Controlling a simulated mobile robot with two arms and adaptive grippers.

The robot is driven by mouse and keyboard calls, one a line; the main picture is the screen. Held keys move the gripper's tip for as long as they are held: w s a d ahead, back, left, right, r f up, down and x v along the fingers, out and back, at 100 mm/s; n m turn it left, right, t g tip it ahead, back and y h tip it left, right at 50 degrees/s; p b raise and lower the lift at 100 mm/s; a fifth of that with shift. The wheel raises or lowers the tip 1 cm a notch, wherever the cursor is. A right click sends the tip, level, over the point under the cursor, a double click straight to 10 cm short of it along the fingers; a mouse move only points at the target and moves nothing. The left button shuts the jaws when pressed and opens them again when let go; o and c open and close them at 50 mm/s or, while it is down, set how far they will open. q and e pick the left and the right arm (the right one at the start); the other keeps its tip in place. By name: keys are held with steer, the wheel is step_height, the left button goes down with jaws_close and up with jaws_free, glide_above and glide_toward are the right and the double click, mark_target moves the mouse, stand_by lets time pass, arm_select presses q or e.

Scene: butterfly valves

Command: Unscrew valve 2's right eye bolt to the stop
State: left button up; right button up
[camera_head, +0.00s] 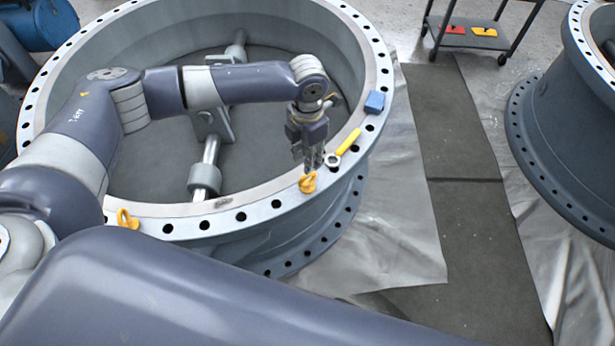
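A large grey butterfly valve (272,205) lies flat in front of me, its flange ringed with bolt holes. The right eye bolt (308,183), yellow-orange, stands on the near right of the flange. A second yellow-orange eye bolt (127,219) is on the near left. My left gripper (313,168) points down just above and behind the right eye bolt. Its fingers look close together; whether they touch the bolt or are shut cannot be made out. My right gripper is out of view.
A yellow-handled tool (348,141) with a ring end and a blue block (375,102) lie on the flange right of my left gripper. Another valve (570,130) stands at the right. A dark cart (470,38) with red and yellow items is behind. Clear floor lies between.

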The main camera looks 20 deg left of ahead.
mark_target(308, 178)
arm_select(q)
step_height(308, 178, down, 11)
steer(key=shift+r+p, duration=0.2)
steer(key=shift+p, duration=0.2)
jaws_close()
